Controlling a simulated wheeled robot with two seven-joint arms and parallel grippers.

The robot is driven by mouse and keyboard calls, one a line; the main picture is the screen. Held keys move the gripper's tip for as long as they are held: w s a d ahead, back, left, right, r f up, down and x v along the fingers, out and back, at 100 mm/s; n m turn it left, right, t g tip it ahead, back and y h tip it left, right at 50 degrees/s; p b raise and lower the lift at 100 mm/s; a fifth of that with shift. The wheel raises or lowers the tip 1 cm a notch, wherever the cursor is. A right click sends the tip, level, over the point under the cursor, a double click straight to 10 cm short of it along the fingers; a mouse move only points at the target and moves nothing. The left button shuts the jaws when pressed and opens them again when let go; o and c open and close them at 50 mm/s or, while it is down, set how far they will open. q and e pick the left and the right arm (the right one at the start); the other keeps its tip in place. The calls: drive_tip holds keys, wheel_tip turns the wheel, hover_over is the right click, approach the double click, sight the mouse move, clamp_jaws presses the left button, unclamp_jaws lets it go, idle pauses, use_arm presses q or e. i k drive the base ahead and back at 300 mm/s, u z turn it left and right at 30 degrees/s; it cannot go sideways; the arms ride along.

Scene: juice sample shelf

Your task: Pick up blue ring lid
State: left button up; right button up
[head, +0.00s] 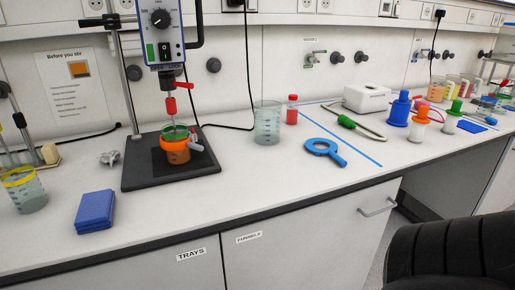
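A blue ring with a short flat handle (340,159) lies flat on the white bench, right of centre. Its ring end points to the back left and its handle to the front right. White bench top shows through the ring's opening. Nothing covers it or touches it from above. Neither of my grippers shows in the head view.
A clear beaker (267,124) and a red-capped bottle (292,110) stand behind and left of the ring. A green-handled tool (347,122) lies behind it. A stirrer stand (170,165) with an orange cup is further left. Bench in front of the ring is clear.

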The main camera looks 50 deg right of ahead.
sight(333, 148)
drive_tip(key=u, duration=1.05)
drive_tip(key=k, duration=1.1)
drive_tip(key=z, duration=1.25)
